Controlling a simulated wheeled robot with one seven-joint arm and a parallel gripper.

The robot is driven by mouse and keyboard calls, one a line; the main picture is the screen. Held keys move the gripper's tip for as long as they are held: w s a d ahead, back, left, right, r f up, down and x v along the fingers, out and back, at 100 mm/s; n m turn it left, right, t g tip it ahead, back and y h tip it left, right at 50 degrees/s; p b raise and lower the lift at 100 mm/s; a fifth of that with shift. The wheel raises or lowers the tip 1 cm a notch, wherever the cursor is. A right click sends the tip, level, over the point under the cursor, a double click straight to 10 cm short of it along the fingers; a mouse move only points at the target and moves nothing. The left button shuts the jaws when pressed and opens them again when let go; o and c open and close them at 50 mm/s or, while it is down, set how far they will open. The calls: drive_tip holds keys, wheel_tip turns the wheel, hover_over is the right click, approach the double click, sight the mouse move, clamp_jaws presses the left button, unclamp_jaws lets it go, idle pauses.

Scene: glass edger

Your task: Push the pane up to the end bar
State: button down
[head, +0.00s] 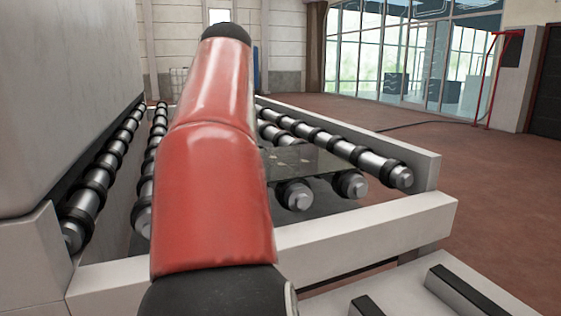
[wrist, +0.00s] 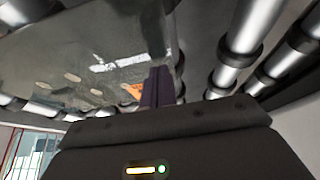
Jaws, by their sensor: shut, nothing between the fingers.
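The pane is a dark, see-through sheet with light reflections. In the head view part of the pane (head: 292,159) shows on the rollers just right of my arm, which hides the rest. In the wrist view the pane (wrist: 95,72) fills the upper left and middle. My gripper (wrist: 160,72) shows in the wrist view with its dark fingers together and nothing between them. The fingertips are at the pane's edge in that picture; I cannot tell whether they touch it. My arm hides the gripper in the head view. A white bar (head: 370,226) crosses the near end of the roller frame.
Rows of rollers (head: 335,145) with black rings run away from me inside a white frame. A tall grey machine wall (head: 60,90) stands close on the left. A white surface with black strips (head: 470,297) lies at the near right. The red-brown floor right of the frame is open.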

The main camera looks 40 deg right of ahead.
drive_tip(key=shift+w+a, duration=0.2)
drive_tip(key=shift+a, duration=0.5)
drive_tip(key=shift+w+a, duration=0.2)
drive_tip(key=shift+a, duration=0.55)
drive_tip(key=shift+w+a, duration=0.2)
drive_tip(key=shift+a, duration=0.5)
drive_tip(key=shift+f, duration=0.8)
drive_tip(key=shift+d, duration=0.15)
